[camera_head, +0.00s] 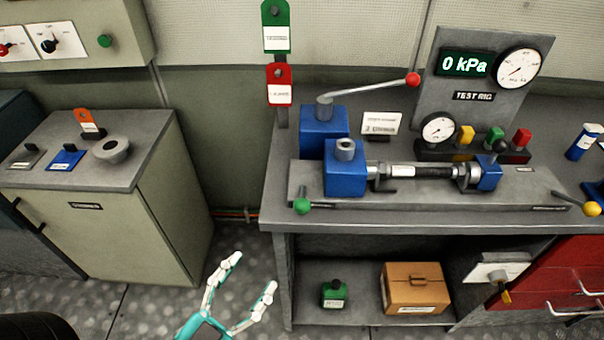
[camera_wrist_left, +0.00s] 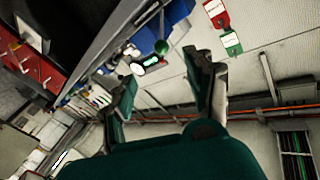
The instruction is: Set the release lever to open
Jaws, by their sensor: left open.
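Several levers show on the test rig bench, and I cannot read which one is the release lever. A green-knobbed lever (camera_head: 303,206) is at the bench's front left edge. A red-knobbed lever (camera_head: 412,80) slants up from the rear blue block. A yellow-knobbed lever (camera_head: 591,208) is at the front right. My left gripper (camera_head: 254,273) is open and empty, below and left of the bench front, apart from the levers. In the left wrist view its fingers are spread, with a green knob (camera_wrist_left: 162,47) beyond them. My right gripper is not in view.
The test rig panel (camera_head: 478,80) reads 0 kPa. A low cabinet (camera_head: 150,205) stands left. The shelf under the bench holds a green container (camera_head: 335,294) and a cardboard box (camera_head: 414,288). Red drawers (camera_head: 570,275) are at right. Floor between cabinet and bench is clear.

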